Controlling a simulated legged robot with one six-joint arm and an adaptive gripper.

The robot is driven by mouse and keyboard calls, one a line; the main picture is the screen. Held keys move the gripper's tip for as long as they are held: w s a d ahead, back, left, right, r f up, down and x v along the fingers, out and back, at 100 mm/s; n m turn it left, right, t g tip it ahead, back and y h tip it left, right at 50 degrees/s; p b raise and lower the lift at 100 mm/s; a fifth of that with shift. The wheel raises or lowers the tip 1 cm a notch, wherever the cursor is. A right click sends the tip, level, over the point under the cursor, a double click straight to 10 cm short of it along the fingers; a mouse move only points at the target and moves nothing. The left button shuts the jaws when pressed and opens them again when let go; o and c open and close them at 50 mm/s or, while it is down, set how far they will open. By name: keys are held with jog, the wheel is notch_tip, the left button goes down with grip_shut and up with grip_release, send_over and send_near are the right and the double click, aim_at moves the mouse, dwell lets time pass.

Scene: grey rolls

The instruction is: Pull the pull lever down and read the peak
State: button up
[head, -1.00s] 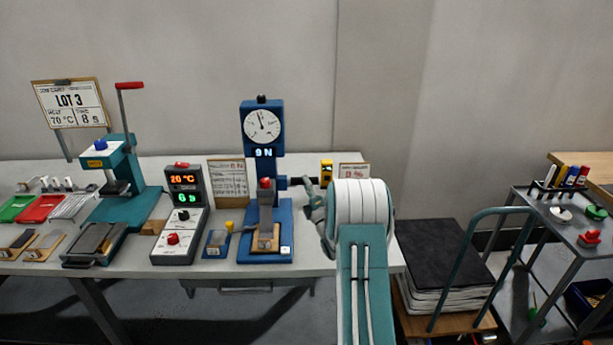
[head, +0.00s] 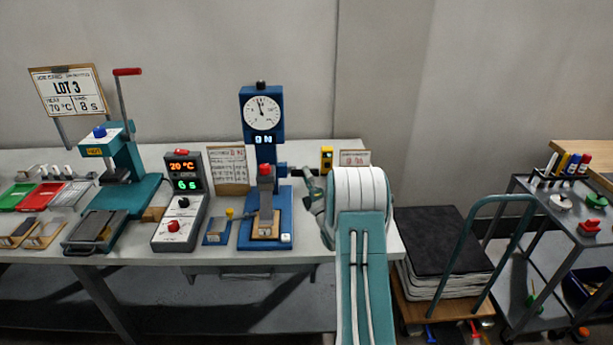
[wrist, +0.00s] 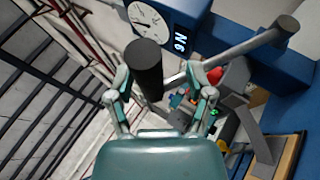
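In the head view my gripper (head: 316,198) is beside the lever, partly hidden by my arm. A strip under a red-topped clamp (head: 265,170) stands on the tester.
A heater control box (head: 180,205), a teal press (head: 115,190) and sample trays (head: 41,196) stand left on the bench. A yellow device (head: 326,158) and a sign (head: 354,158) are behind my arm. A trolley (head: 445,240) and a grey cart stand right.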

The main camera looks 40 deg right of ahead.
jog(key=v, duration=1.2)
jog(key=shift+f, duration=0.1)
jog(key=w+a+r+m+g, duration=0.65)
jog(key=a+r, duration=0.25)
jog(key=r, duration=0.3)
jog(key=s+a+r+m+g, duration=0.2)
jog(key=a+r+m+g, duration=0.1)
jog(key=a, duration=0.2)
jog(key=s+a+m+g+y, duration=0.1)
jog(key=s+a+m+g, duration=0.2)
jog(key=s+a, duration=0.3)
jog(key=s+a+m+g+y, duration=0.1)
jog(key=s+a+m+g, duration=0.2)
jog(key=s, duration=1)
jog(key=s+a+m+g+y, duration=0.1)
jog(key=s+a+m+g, duration=0.2)
jog(key=s+a, duration=0.6)
jog(key=shift+s+r+m, duration=0.4)
jog(key=shift+s+m, duration=0.15)
jog(key=shift+s, duration=0.1)
